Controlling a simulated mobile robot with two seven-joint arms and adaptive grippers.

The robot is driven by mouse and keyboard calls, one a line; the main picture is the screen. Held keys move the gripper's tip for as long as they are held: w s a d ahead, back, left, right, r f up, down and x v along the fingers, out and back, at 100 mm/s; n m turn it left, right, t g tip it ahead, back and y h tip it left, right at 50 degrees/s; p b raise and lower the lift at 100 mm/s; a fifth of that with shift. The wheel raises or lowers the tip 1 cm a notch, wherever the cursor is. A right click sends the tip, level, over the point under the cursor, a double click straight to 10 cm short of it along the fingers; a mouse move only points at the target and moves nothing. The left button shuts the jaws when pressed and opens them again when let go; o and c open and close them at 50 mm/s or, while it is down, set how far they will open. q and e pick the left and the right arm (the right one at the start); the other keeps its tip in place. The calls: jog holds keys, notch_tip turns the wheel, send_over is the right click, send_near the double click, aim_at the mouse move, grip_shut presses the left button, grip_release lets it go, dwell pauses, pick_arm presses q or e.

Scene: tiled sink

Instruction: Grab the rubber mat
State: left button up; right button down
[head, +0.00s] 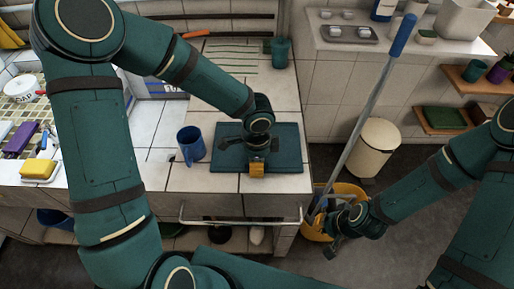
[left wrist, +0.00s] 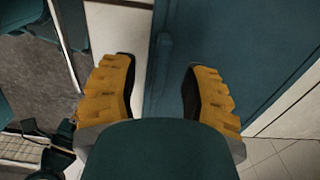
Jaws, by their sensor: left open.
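The rubber mat (head: 287,150) looks like a flat dark teal rectangle lying on the white tiled counter. My left gripper (head: 257,170) is over the mat's front edge, pointing down, with yellow fingers. In the left wrist view the mat (left wrist: 245,40) fills the upper right. My left gripper (left wrist: 158,68) is open there, with one finger beside the mat's edge and the other over the mat. Whether the fingers touch the mat is unclear. My right gripper (head: 345,226) is low at the right, by the yellow bucket, away from the mat; its jaws are unclear.
A blue mug (head: 190,145) stands just left of the mat. A teal cup (head: 281,52) stands at the back of the counter. A yellow bucket (head: 352,192) with a blue-handled pole (head: 368,110) and a cream bin (head: 374,148) are on the floor at right.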

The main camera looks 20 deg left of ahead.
pick_arm(q)
jog(key=shift+f, duration=0.4)
jog(key=shift+o, duration=0.3)
jog(key=shift+s, duration=0.1)
grip_shut()
